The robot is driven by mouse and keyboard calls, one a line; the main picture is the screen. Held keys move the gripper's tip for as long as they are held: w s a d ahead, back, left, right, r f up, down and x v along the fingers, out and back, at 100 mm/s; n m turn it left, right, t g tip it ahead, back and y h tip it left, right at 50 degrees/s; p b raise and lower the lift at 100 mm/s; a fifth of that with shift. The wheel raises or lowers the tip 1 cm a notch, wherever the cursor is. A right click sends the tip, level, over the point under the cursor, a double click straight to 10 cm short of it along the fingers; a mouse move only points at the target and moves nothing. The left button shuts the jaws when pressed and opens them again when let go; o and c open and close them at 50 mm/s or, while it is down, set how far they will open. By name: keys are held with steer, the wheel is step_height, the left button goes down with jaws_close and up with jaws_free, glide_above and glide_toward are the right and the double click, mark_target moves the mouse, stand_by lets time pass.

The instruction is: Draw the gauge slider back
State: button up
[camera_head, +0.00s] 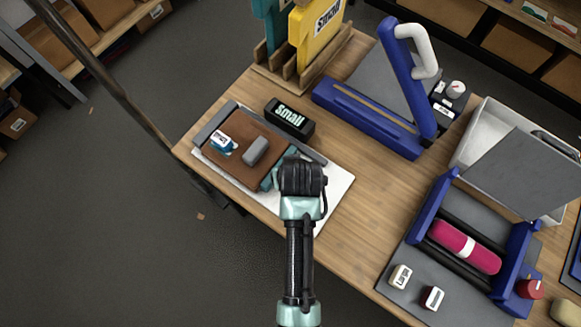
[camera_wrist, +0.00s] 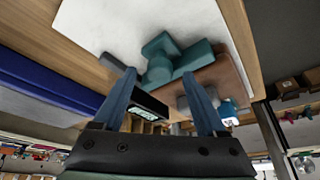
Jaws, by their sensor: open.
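A teal slider with a round knob (camera_wrist: 162,66) lies on a white board (camera_wrist: 100,25) in the wrist view, against the edge of a brown panel (camera_wrist: 232,72). In the head view, the slider (camera_head: 269,180) shows only in part beside my wrist. The white board (camera_head: 338,190) and brown panel (camera_head: 230,160) lie near the table's left end. My gripper (camera_wrist: 160,82) is open, its two blue fingers on either side of the knob in the picture. I cannot tell whether they touch it. In the head view my wrist hides the fingertips.
A grey block (camera_head: 256,151) and a blue-and-white piece (camera_head: 222,143) sit on the panel. A black "Small" block (camera_head: 289,118) stands just behind. A blue press (camera_head: 370,120) and a machine with a magenta roller (camera_head: 464,246) stand to the right. Bare table lies between.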

steer(key=shift+x, duration=0.8)
steer(key=shift+w, duration=0.1)
steer(key=shift+r, duration=0.1)
steer(key=shift+c, duration=0.3)
jaws_close()
stand_by(0.5)
